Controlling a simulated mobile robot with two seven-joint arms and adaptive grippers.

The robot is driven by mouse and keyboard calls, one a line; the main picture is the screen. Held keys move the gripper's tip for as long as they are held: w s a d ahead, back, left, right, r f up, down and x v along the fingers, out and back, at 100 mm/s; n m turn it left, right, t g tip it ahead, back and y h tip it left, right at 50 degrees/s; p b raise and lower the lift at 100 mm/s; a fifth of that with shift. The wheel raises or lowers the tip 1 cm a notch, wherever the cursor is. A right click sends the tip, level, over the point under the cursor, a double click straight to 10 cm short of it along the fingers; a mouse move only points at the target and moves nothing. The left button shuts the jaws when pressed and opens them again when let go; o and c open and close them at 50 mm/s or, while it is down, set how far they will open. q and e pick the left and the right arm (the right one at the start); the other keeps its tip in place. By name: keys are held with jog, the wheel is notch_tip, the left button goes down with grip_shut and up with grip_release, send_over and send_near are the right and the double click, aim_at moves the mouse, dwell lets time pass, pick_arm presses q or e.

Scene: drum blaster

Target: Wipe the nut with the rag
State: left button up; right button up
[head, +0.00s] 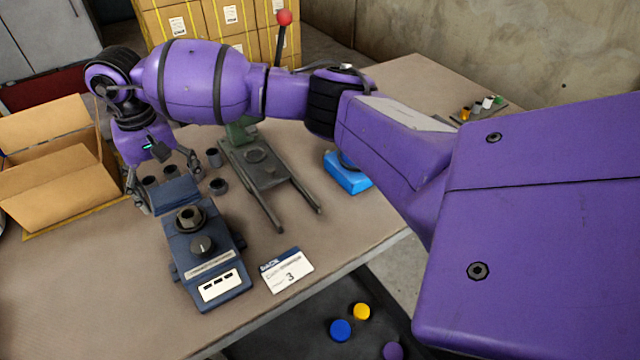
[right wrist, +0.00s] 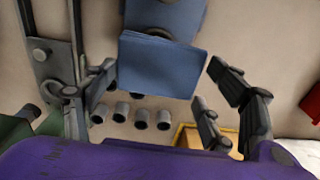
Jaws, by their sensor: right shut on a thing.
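The nut (head: 190,215) is a dark ring-shaped piece on top of a dark blue device (head: 220,268) with a knob and a white label panel. The rag (head: 176,193) is a folded blue cloth just behind the nut. My right gripper (head: 166,190) reaches down from above and is shut on the rag, with fingers at both sides. In the right wrist view the rag (right wrist: 155,68) spreads between the fingers of my right gripper (right wrist: 155,85) and partly hides the nut (right wrist: 162,33). Contact between rag and nut cannot be told. My left gripper is out of view.
Several grey cups (head: 217,186) stand beside the gripper. A green press (head: 265,170) with a red-knobbed lever is to the right. An open cardboard box (head: 60,190) is at left.

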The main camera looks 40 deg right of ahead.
aim_at(181, 200)
jog(key=shift+w+d+f, duration=0.3)
jog(key=shift+w+d, duration=0.1)
jog(key=shift+d, duration=0.15)
jog(key=shift+s+a+f, duration=0.15)
jog(key=shift+s+f, duration=0.05)
jog(key=shift+f, duration=0.2)
jog(key=shift+f+b, duration=0.3)
jog(key=shift+f, duration=0.1)
notch_tip(181, 200, down, 3)
jog(key=shift+r+b, duration=0.15)
jog(key=shift+b, duration=0.3)
jog(key=shift+f, duration=0.35)
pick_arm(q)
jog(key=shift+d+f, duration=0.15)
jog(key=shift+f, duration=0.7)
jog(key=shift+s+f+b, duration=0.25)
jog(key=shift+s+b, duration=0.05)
pick_arm(e)
jog(key=shift+f, duration=0.35)
